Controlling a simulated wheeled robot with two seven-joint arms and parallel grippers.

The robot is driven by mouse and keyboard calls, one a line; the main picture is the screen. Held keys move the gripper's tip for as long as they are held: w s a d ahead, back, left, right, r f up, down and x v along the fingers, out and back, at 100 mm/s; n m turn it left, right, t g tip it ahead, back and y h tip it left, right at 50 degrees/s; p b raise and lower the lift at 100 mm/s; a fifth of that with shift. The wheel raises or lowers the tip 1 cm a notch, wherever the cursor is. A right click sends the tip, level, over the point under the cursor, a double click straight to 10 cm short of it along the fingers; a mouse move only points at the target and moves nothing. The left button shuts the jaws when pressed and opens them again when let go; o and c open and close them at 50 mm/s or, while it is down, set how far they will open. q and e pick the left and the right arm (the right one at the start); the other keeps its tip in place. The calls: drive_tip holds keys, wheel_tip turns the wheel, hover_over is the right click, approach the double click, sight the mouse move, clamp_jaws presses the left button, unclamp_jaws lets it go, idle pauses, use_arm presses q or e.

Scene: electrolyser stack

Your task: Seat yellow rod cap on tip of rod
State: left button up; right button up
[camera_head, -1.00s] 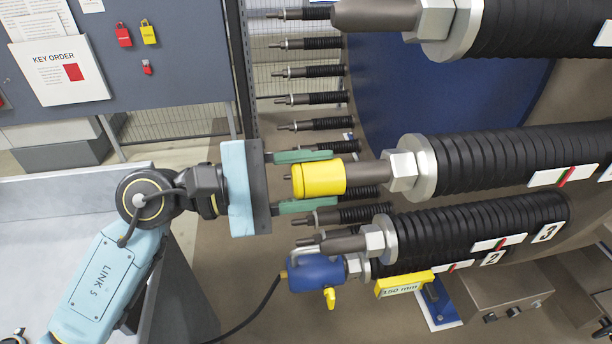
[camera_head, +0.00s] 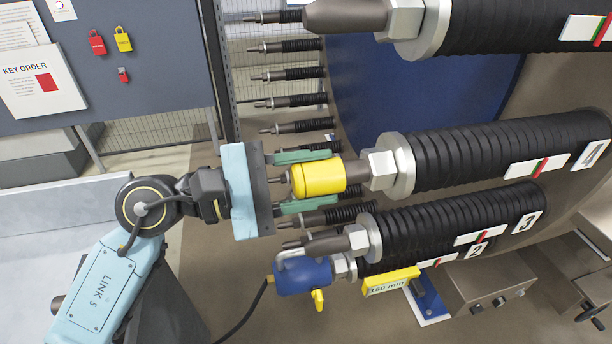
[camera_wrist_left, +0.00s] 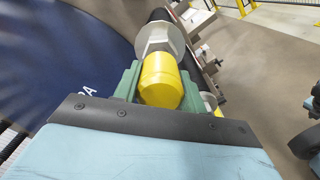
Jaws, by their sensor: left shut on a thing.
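My left gripper (camera_head: 325,174) has its green fingers on both sides of the yellow rod cap (camera_head: 318,178) and is shut on it. The cap lies nearly level, in line with the thick rod (camera_head: 356,170), and its right end meets the rod's grey shank. A short stretch of shank shows between the cap and the large hex nut (camera_head: 382,167). A small grey stub shows left of the cap. In the left wrist view the cap (camera_wrist_left: 160,80) sits between the fingers, in front of the nut (camera_wrist_left: 160,38). The rod's tip inside is hidden. My right gripper is out of view.
Below are more black-sleeved rods (camera_head: 445,220), a blue fitting with a yellow lever (camera_head: 304,275) on a black cable, and a yellow 150 mm block (camera_head: 391,282). Another thick rod (camera_head: 345,15) passes above. Smaller rods stand behind. A grey board (camera_head: 150,70) is at upper left.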

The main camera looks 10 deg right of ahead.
use_arm(q)
drive_tip(key=shift+d, duration=0.2)
drive_tip(key=o, duration=1.2)
